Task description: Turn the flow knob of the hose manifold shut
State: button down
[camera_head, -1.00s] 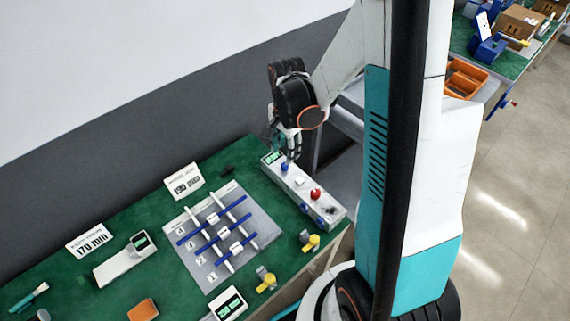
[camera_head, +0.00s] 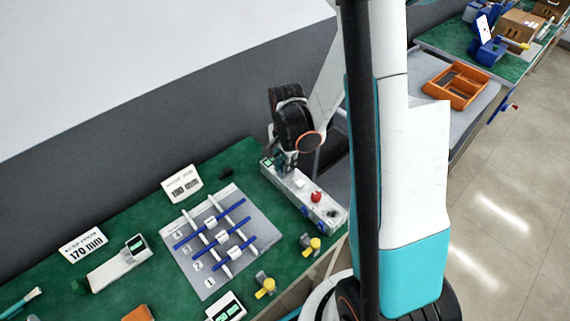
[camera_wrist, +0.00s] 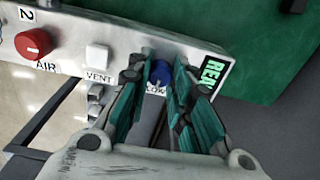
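The hose manifold (camera_head: 318,203) is a long pale box at the right edge of the green bench. In the wrist view its blue flow knob (camera_wrist: 160,74) sits between a white VENT button and a small green display; the label below is partly covered. My gripper (camera_wrist: 161,78) is open, with its green-padded fingers on either side of the blue knob, very close to it; contact cannot be made out. In the head view my gripper (camera_head: 285,165) is low over the manifold's far end and hides the flow knob.
The red AIR knob (camera_wrist: 33,43) and VENT button (camera_wrist: 97,57) are left of my fingers in the wrist view. A grey board (camera_head: 212,270) with crossed blue and white bars lies left of the manifold. Yellow-handled valves (camera_head: 266,287) stand near the bench's front edge.

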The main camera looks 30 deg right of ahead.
jog(key=shift+n, duration=0.3)
jog(key=n+b, duration=0.1)
jog(key=n, duration=0.3)
jog(key=shift+b, duration=0.35)
jog(key=n+b, duration=0.1)
jog(key=n, duration=0.4)
jog(key=n+b, duration=0.1)
jog(key=n, duration=0.8)
jog(key=shift+n, duration=0.5)
jog(key=c, duration=1.4)
grip_release()
